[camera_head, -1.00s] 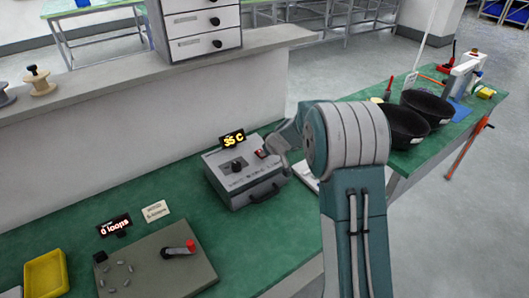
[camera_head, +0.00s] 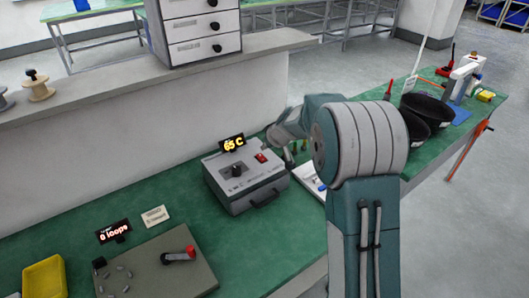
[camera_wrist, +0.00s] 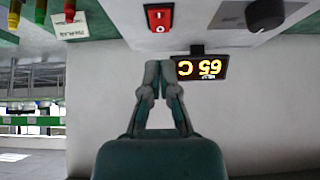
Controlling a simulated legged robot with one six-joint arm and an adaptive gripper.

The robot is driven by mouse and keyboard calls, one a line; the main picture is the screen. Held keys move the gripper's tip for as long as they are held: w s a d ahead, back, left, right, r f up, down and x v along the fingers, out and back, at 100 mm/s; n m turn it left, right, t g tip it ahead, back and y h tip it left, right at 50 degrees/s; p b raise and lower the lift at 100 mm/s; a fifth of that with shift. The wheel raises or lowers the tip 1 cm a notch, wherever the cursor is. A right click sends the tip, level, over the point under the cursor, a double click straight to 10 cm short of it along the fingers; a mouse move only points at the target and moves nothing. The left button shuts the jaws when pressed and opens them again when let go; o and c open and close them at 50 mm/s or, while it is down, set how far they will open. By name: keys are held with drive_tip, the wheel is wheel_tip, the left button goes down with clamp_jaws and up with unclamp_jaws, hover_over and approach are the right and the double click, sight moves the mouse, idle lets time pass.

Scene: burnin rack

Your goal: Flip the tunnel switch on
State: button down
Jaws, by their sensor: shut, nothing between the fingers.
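The grey tunnel box (camera_head: 246,180) stands on the green bench in the head view, with a black knob, a front handle and a red rocker switch (camera_head: 261,158) on its top. In the head view my gripper is mostly hidden by my arm.
A grey board with a red-handled crank (camera_head: 180,255) and a yellow tray (camera_head: 45,277) are at the front left. A drawer cabinet (camera_head: 199,27) sits on the ledge behind.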

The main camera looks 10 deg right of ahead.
drive_tip(key=s+f+v, duration=0.1)
drive_tip(key=v, duration=0.9)
drive_tip(key=shift+s+d, duration=0.2)
drive_tip(key=shift+s, duration=0.1)
drive_tip(key=shift+f, duration=0.15)
drive_tip(key=s+a+r+m, duration=0.15)
drive_tip(key=s+r, duration=0.25)
drive_tip(key=s, duration=0.4)
drive_tip(key=s+a+r, duration=0.3)
drive_tip(key=s+r, duration=0.1)
drive_tip(key=s, duration=0.3)
drive_tip(key=s+f+m+g+h, duration=0.1)
drive_tip(key=s+m+h, duration=0.2)
drive_tip(key=s, duration=1.5)
drive_tip(key=shift+d, duration=0.5)
